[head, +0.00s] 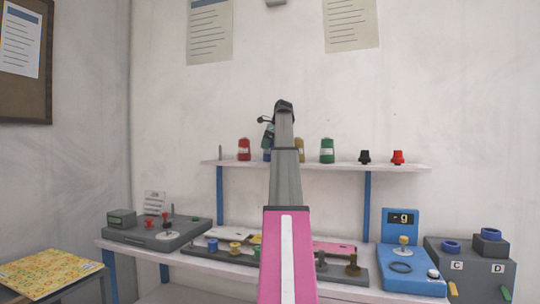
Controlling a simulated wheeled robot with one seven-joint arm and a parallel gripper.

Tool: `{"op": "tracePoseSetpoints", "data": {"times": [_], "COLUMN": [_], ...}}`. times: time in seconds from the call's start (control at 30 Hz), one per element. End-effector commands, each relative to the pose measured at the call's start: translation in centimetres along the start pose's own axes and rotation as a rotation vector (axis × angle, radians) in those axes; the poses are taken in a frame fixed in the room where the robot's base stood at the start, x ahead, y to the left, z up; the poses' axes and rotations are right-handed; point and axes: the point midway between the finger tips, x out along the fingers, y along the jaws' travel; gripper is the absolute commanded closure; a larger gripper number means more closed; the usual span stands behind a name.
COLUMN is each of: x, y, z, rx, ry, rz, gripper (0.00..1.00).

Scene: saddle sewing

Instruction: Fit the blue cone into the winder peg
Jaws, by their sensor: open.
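My gripper (267,121) is at the far end of my raised arm, in front of the wall and above the shelf. It is small and dark here; its jaws are open. A blue cone (266,156) seems to stand on the shelf just below it, partly covered by my arm. A green-grey shape just above that cone is too small to make out. I cannot tell whether the gripper touches anything. A thin upright peg (220,153) stands at the shelf's left end; I cannot tell whether it is the winder peg.
The shelf (405,167) also holds a red cone (244,149), a yellow cone (300,150), a green cone (327,150), and black (364,157) and red knobs (398,157). Below, a bench holds a grey machine (190,228), a blue scale (400,255) and a grey box (470,268).

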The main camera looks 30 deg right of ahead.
Motion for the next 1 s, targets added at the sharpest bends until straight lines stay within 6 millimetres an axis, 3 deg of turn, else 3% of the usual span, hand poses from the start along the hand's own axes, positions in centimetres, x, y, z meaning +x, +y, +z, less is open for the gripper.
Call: {"op": "tracePoseSetpoints", "data": {"times": [0.2, 0.3, 0.4, 1.0], "x": [0.0, 0.0, 0.0, -1.0], "y": [0.0, 0.0, 0.0, 0.0], "z": [0.0, 0.0, 0.0, 0.4], "rx": [0.000, 0.000, 0.000, 0.000], "ry": [0.000, 0.000, 0.000, 0.000], "rz": [0.000, 0.000, 0.000, 0.000], "gripper": [0.09, 0.42, 0.68, 0.68]}}
